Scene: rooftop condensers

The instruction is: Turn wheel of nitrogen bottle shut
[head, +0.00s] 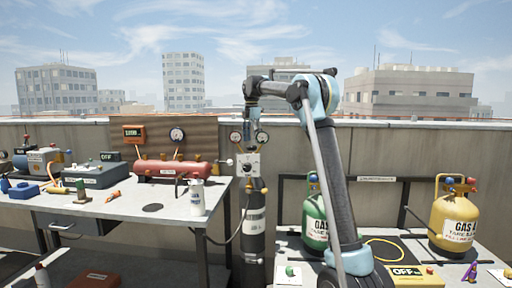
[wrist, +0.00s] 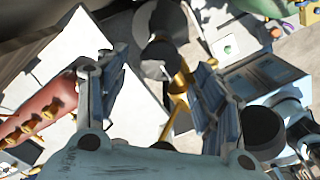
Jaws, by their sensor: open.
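The nitrogen bottle (head: 252,238) is a dark upright cylinder with a pale label, standing between the two tables. Brass fittings and two round gauges (head: 236,137) sit around its top, above a pale panel (head: 248,163). My gripper (head: 254,140) points down at the bottle's top, close to the gauges. In the wrist view my gripper's two fingers (wrist: 157,95) are spread apart, with a brass fitting (wrist: 178,92) and a grey rounded part (wrist: 160,55) showing between or beyond them. I cannot clearly make out the wheel, or tell whether the fingers touch anything.
At right stand a green gas bottle (head: 314,222) and a yellow one (head: 453,225). A hose hangs beside the nitrogen bottle. A parapet wall runs behind.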

